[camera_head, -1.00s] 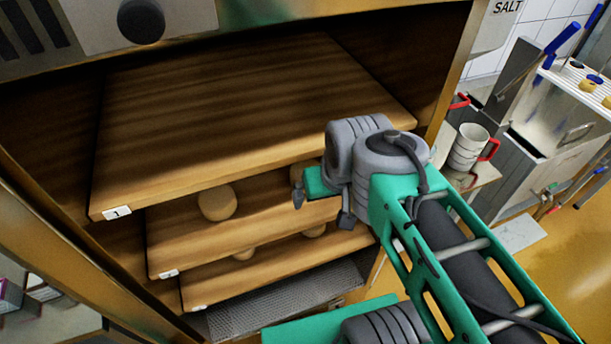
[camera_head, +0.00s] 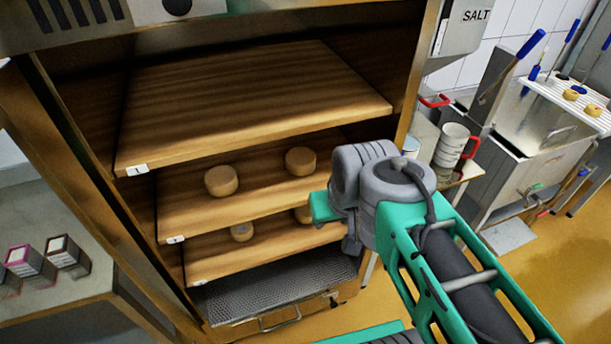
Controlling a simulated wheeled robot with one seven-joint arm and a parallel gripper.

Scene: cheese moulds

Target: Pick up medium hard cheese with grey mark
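Two round tan cheeses, a left one (camera_head: 221,180) and a right one (camera_head: 300,161), sit on the middle wooden shelf (camera_head: 200,215) of the cabinet. On the lower shelf (camera_head: 215,265) stands a smaller-looking cheese (camera_head: 242,231) with a greyish patch on its side. Another cheese (camera_head: 304,214) there is partly hidden by the shelf above and lies near my arm. I cannot tell mark colours or hardness for the others. My arm's end is in front of the cabinet's right side. The gripper's fingers are hidden behind the grey wrist joint, so their state does not show.
The top shelf (camera_head: 250,95) is empty. A mesh drawer (camera_head: 275,293) is at the cabinet's bottom. Small boxes (camera_head: 30,262) stand on a side surface at left. Stacked white moulds (camera_head: 452,145), a metal vat (camera_head: 540,165) and a rack with small cheeses (camera_head: 571,95) are at right.

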